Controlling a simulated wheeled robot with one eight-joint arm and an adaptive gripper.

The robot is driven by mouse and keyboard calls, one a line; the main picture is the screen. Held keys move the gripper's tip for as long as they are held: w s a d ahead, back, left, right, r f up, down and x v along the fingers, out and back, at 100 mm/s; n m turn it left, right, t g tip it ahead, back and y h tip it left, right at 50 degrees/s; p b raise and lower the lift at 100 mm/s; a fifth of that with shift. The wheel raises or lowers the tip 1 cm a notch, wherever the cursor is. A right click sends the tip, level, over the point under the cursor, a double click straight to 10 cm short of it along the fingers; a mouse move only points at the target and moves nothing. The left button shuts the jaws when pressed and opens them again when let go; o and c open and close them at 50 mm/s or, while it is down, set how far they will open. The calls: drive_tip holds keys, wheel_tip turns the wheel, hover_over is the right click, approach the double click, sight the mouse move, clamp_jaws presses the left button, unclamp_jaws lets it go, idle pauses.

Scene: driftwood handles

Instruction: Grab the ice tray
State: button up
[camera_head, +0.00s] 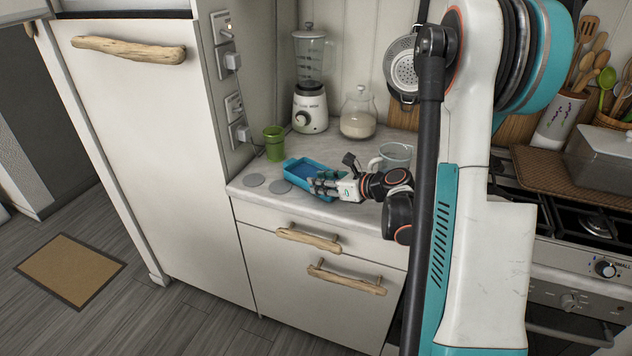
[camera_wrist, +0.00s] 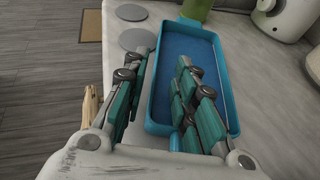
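The ice tray is a blue rectangular tray (camera_head: 297,168) with a raised rim, on the countertop near its front left. It also fills the middle of the wrist view (camera_wrist: 222,62). My gripper (camera_head: 318,182) is at the tray's near right end in the head view. In the wrist view my gripper (camera_wrist: 162,72) has its fingers spread apart. One finger is outside the tray's left wall and the other is above or inside the tray, so the left wall lies between them. Contact with the wall cannot be told.
A green cup (camera_head: 274,143) stands behind the tray, and two grey discs (camera_head: 279,186) lie left of it. A blender (camera_head: 310,85), a glass jar (camera_head: 358,112) and a clear mug (camera_head: 394,158) stand nearby. The tall white cabinet (camera_head: 150,150) bounds the left side.

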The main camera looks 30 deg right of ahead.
drive_tip(key=b+x, duration=0.2)
drive_tip(key=x, duration=0.3)
drive_tip(key=shift+a, duration=0.2)
drive_tip(key=shift+s+r, duration=0.1)
clamp_jaws()
